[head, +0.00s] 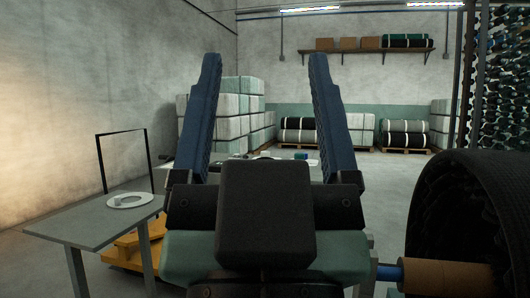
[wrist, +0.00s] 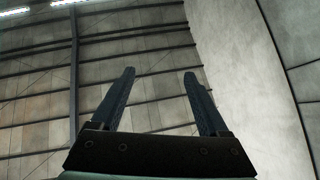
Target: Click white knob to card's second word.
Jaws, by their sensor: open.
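My gripper (head: 265,60) is raised close in front of the head camera, its two blue fingers upright and wide apart with nothing between them. In the wrist view, my gripper (wrist: 159,73) points up at the roof and wall and is empty. A white round plate (head: 130,200) with a small pale knob-like piece (head: 122,200) lies on the grey table at left, well apart from my gripper. I cannot tell whether this piece is the white knob. No card with readable words shows, and my gripper hides much of the middle.
The grey table (head: 75,222) has a thin black upright frame (head: 97,165) at its back. A yellow item (head: 125,252) sits below. A large black roll (head: 460,210) stands close at right. Pale bales (head: 255,105) stand farther back.

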